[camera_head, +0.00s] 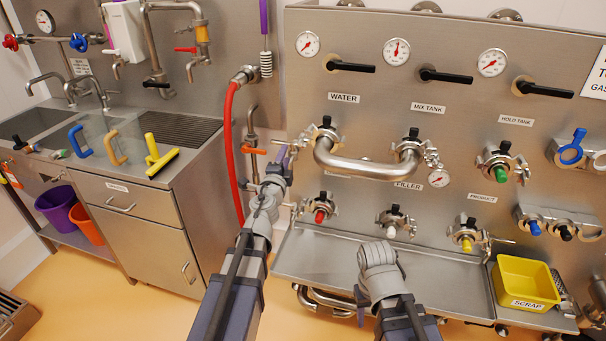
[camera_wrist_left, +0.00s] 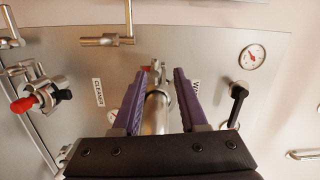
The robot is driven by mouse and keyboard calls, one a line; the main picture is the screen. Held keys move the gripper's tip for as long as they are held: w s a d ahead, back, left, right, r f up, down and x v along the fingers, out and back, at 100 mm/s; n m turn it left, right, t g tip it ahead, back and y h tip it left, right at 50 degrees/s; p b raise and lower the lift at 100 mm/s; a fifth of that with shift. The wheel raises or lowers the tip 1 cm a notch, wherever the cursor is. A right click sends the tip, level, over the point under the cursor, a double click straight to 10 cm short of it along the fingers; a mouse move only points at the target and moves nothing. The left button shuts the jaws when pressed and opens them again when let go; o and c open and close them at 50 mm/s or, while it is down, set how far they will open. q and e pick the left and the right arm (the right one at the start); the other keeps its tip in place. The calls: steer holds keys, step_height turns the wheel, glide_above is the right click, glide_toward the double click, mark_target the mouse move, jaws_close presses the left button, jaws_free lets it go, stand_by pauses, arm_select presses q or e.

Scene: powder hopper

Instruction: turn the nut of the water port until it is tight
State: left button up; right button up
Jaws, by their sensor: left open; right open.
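The water port (camera_head: 326,137) is under the WATER label on the steel panel, with a steel clamp around it. A bent steel pipe (camera_head: 365,170) joins it to the mix tank port (camera_head: 408,152). The small clamp nut (camera_head: 303,141) sticks out to the left of the water port. My left gripper (camera_head: 288,155) is open just left of this clamp. In the left wrist view its two purple fingers (camera_wrist_left: 158,78) stand on either side of the clamp hardware, with a visible gap. My right gripper (camera_head: 361,305) is low in front of the panel, its fingers mostly hidden behind my arm.
A red hose (camera_head: 231,150) hangs left of the left gripper. Lower ports with red (camera_head: 320,216), white and yellow caps sit above a steel ledge (camera_head: 340,255). A yellow scrap bin (camera_head: 525,283) stands at the right. Black valve handles (camera_head: 347,67) stick out above.

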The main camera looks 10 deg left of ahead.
mark_target(299, 146)
arm_select(q)
steer(key=shift+w+d+f+m+h, duration=0.1)
steer(key=shift+w+d+m+h, duration=0.3)
steer(key=shift+w, duration=1.1)
steer(key=shift+w+d+f+m+h, duration=0.15)
steer(key=shift+w+d+m+h, duration=0.25)
steer(key=shift+w, duration=1.05)
steer(key=shift+w+d+f+m+h, duration=0.1)
steer(key=shift+w+d+m+h, duration=0.3)
steer(key=shift+w, duration=1.1)
steer(key=shift+a, duration=0.1)
steer(key=shift+c, duration=0.2)
jaws_close()
